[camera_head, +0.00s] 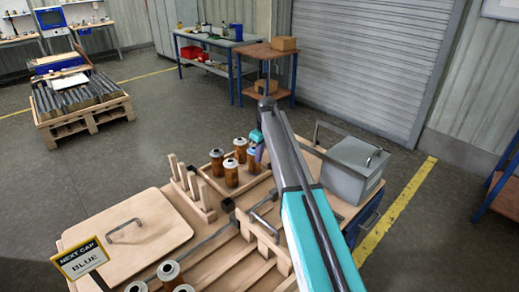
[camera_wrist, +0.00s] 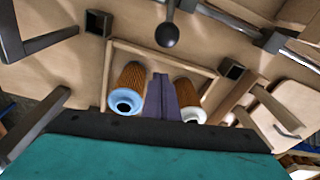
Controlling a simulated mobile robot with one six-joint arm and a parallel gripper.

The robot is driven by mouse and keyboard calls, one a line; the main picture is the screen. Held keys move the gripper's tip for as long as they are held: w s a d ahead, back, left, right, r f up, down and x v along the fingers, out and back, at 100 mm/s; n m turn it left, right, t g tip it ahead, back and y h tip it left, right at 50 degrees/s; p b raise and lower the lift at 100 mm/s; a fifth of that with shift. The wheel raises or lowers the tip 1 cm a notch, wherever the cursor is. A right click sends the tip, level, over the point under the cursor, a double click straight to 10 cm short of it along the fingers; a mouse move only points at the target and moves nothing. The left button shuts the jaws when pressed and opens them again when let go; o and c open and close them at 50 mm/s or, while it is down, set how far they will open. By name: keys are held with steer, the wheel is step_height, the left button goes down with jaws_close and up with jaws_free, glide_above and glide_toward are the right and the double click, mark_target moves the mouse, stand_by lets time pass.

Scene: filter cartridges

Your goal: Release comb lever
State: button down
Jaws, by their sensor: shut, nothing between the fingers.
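A dark ball knob on a grey rod, apparently the comb lever, shows at the top middle of the wrist view (camera_wrist: 167,35). In the head view what looks like the same knob (camera_head: 228,205) sits in front of the cartridge tray, near the slatted wooden rack (camera_head: 215,255). My gripper (camera_head: 259,153) is shut and empty over the tray, apart from the knob. Its purple fingers (camera_wrist: 161,98) show between a blue-capped cartridge (camera_wrist: 128,88) and a white-capped cartridge (camera_wrist: 190,98). Whether the lever is latched cannot be told.
The wooden tray (camera_wrist: 120,43) holds several cartridges. Wooden posts (camera_head: 190,190) stand left of it. A wooden lid with a handle (camera_head: 120,245) and a "NEXT CAP BLUE" sign (camera_head: 80,259) are at front left. A grey box (camera_head: 352,170) stands at right.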

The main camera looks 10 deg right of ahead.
steer(key=shift+s+d+p, duration=0.9)
steer(key=shift+s+d, duration=0.4)
steer(key=shift+s, duration=0.05)
steer(key=shift+f, duration=0.1)
steer(key=shift+a, duration=0.1)
steer(key=shift+s+a, duration=0.1)
steer(key=shift+s, duration=0.1)
